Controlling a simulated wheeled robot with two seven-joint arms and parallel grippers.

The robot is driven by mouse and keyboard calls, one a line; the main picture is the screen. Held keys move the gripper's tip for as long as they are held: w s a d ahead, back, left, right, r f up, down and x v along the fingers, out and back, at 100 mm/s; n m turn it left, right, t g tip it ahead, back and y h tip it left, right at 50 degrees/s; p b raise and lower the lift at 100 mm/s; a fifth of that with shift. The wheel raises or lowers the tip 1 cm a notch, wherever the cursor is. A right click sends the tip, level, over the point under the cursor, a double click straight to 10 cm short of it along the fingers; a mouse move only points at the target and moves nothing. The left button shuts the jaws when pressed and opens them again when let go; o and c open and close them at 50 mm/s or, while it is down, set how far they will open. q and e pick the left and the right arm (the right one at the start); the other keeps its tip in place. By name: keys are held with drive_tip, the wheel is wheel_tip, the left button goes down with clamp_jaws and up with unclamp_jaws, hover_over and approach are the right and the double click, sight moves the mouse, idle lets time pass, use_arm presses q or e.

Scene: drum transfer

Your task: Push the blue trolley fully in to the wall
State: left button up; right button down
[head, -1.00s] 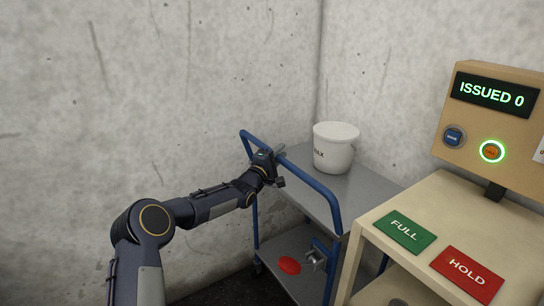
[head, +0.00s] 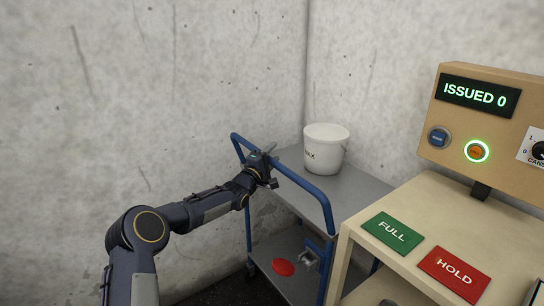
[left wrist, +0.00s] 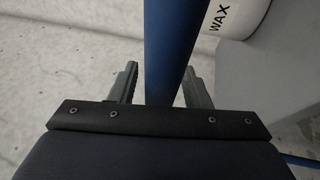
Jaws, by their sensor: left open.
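The blue trolley (head: 328,212) stands in the corner by the concrete walls, with a grey top shelf and a lower shelf. A white bucket marked WAX (head: 326,150) stands upright on its top shelf; part of it shows in the left wrist view (left wrist: 236,14). My left gripper (head: 270,170) is at the trolley's blue handle bar. In the left wrist view the open fingers (left wrist: 160,88) lie either side of the blue bar (left wrist: 166,50); I cannot tell whether they touch it. My right gripper is not in view.
A beige bench (head: 426,198) with a green FULL plate (head: 392,233) and a red HOLD plate (head: 454,273) stands close to the trolley's right. A control panel (head: 490,125) reads ISSUED 0, its orange button ringed green. A red disc (head: 283,267) shows on the lower shelf.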

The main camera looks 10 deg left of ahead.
use_arm(q)
drive_tip(key=v, duration=0.7)
drive_tip(key=shift+s+b, duration=0.35)
drive_tip(key=shift+a, duration=0.1)
